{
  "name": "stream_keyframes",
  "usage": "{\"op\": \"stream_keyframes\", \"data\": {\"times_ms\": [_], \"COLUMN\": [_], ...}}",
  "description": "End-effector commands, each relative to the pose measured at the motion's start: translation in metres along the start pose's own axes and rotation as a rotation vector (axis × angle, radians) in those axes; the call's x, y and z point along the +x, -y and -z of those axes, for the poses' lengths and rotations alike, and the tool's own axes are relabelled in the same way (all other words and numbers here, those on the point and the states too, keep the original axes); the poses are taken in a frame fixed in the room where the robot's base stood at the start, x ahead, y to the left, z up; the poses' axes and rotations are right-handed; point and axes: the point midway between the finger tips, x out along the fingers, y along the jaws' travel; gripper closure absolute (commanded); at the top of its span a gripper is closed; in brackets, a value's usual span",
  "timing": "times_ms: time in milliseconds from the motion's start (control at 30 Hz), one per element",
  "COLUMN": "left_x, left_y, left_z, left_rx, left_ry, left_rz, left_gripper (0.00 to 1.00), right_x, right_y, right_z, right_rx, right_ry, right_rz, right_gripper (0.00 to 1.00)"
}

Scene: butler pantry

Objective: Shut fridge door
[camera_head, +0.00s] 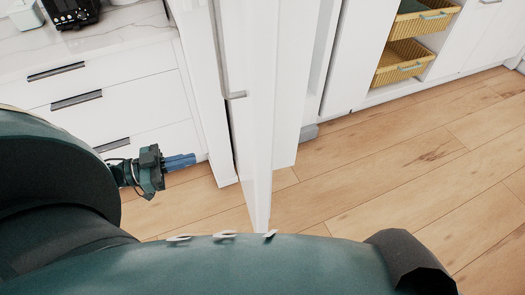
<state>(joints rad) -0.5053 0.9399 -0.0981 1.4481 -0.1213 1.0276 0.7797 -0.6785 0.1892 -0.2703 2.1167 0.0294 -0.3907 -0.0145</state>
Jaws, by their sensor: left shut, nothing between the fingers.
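The white fridge door (263,110) stands open in the middle of the camera_head view, seen almost edge-on and reaching toward me. A grey handle (236,95) shows at its left side. My left gripper (182,161) is to the left of the door, low in front of the drawers. Its blue fingers are shut, empty, and point right toward the door, with a gap between them and it. My right gripper is out of view. The fridge's inside is mostly hidden by the door.
White drawers (95,85) with dark handles stand at the left under a marble counter (110,32) holding a black appliance (72,12). At the right, yellow baskets (405,62) sit in an open white cabinet. The wooden floor (400,175) at the right is clear.

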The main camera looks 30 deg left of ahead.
Motion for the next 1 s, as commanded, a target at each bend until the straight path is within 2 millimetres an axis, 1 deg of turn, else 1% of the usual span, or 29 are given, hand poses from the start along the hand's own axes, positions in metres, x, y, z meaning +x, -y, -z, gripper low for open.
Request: {"op": "stream_keyframes", "data": {"times_ms": [67,167,267,400,600,700,833,1000], "left_x": [0.001,0.011,0.029,0.059,0.101,0.117,0.131,0.138], "left_y": [0.001,0.0,0.0,0.0,-0.001,-0.001,-0.001,-0.002], "left_z": [0.002,0.003,0.004,0.005,0.005,0.005,0.004,0.003], "left_rx": [-0.002,-0.004,-0.001,-0.001,-0.001,-0.003,-0.002,-0.003], "left_ry": [-0.004,-0.008,-0.011,-0.013,-0.011,-0.009,-0.008,-0.005], "left_rz": [-0.015,-0.016,-0.016,-0.015,-0.014,-0.012,-0.012,-0.013], "left_gripper": [1.0,1.0,1.0,1.0,1.0,1.0,1.0,1.0], "right_x": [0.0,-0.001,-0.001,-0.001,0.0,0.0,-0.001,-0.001], "right_y": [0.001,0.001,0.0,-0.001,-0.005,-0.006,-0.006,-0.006], "right_z": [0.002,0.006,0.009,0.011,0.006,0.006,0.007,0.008], "right_rx": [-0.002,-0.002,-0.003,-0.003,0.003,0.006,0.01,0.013], "right_ry": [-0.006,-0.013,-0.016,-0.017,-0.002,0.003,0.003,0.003], "right_rz": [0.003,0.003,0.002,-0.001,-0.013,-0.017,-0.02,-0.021], "right_gripper": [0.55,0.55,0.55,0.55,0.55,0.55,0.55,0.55]}}
